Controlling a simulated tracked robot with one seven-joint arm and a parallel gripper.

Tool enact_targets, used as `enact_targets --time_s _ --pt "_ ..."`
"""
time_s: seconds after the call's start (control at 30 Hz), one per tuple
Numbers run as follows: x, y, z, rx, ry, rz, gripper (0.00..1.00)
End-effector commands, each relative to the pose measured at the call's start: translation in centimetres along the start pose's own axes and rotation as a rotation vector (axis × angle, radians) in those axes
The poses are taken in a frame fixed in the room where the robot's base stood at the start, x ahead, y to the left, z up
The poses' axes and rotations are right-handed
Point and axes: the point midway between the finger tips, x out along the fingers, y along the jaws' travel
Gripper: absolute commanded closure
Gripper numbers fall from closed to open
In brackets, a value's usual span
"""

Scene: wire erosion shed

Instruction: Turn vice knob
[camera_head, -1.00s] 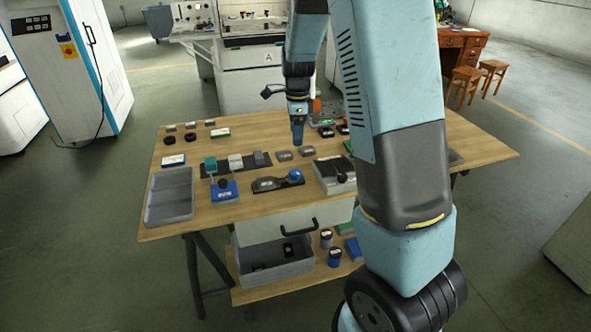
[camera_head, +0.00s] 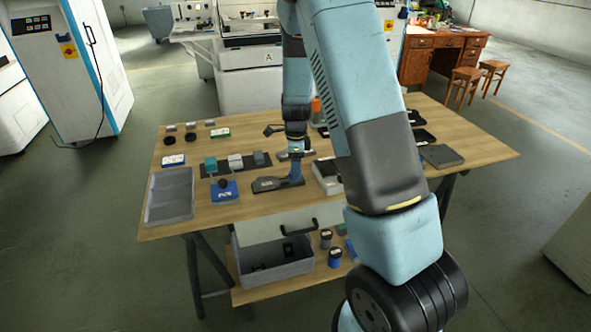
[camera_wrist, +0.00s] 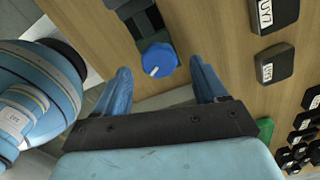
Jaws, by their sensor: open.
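The vice (camera_head: 268,184) is a dark, low body lying on the wooden table, with a round blue knob at its right end. In the wrist view the blue knob (camera_wrist: 158,60) carries a short white mark on its lower left, and the dark vice body (camera_wrist: 142,22) runs up from it. My gripper (camera_wrist: 160,67) is open, with one blue finger on each side of the knob and visible gaps between. In the head view my gripper (camera_head: 296,172) points down at the knob end of the vice and hides most of the knob.
A grey tray (camera_head: 170,196) and a blue block with a black knob (camera_head: 224,192) are left of the vice. A grey box (camera_head: 327,176) stands close on its right. Small blocks sit on a dark strip (camera_head: 240,166) behind. Black labelled pieces (camera_wrist: 275,64) lie nearby.

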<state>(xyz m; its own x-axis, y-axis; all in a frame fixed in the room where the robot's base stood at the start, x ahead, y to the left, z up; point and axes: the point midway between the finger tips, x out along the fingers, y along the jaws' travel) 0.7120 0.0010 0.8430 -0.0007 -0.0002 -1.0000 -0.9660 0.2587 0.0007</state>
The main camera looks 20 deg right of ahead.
Motion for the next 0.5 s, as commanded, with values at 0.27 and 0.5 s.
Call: enact_targets --time_s 0.27,0.5 --pt "2.1 0.0 0.0 0.0 0.0 0.001 0.28" --pt "2.2 0.0 0.0 -0.001 0.0 0.0 0.28"
